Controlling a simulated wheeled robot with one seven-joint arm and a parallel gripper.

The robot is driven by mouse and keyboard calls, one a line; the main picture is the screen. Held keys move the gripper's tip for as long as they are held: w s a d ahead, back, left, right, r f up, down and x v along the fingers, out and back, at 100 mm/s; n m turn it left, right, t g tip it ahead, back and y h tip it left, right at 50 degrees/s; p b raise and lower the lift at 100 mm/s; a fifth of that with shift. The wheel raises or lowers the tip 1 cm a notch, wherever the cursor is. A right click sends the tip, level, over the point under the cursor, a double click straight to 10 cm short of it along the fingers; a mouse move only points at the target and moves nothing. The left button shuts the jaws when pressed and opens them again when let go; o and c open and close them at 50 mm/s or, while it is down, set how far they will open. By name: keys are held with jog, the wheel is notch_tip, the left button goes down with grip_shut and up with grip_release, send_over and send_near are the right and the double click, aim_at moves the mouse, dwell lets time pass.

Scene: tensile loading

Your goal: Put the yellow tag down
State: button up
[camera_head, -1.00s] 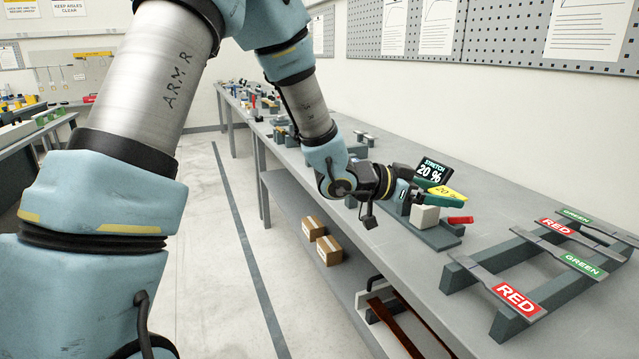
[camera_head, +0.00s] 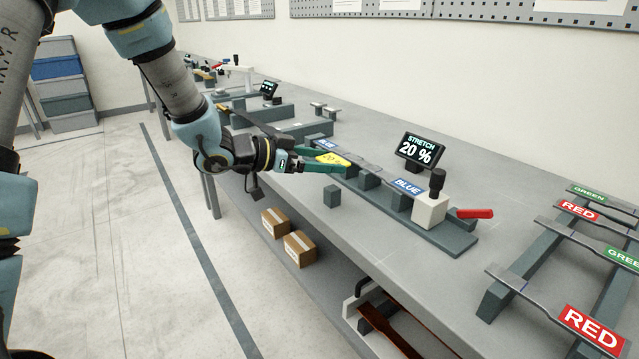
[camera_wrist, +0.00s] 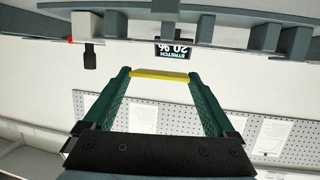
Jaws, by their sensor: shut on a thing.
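The yellow tag (camera_head: 333,159) is held between the green fingers of my gripper (camera_head: 322,163), in the air at the front edge of the bench in the head view. In the wrist view the tag (camera_wrist: 160,75) spans between the two fingertips of my gripper (camera_wrist: 158,77). The print on the tag is too small to read surely now. Behind it stands a tensile fixture (camera_head: 455,240) with a strip bearing blue labels (camera_head: 408,187), a white block with a black knob (camera_head: 431,208), and a red lever (camera_head: 475,213). A display (camera_head: 418,150) reads STRETCH 20 %.
A rack (camera_head: 497,300) with strips labelled RED and GREEN stands at the right. A small grey block (camera_head: 332,196) is near the bench's front edge. Bare bench (camera_head: 400,270) lies in front of the fixture.

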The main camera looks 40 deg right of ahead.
aim_at(337, 187)
jog(key=shift+f, duration=3.05)
jog(key=shift+f, duration=0.1)
jog(key=shift+f, duration=0.15)
jog(key=o, duration=1)
jog(key=shift+r, duration=0.2)
jog(key=shift+a+r, duration=0.1)
jog(key=b+v, duration=0.1)
jog(key=v, duration=1.1)
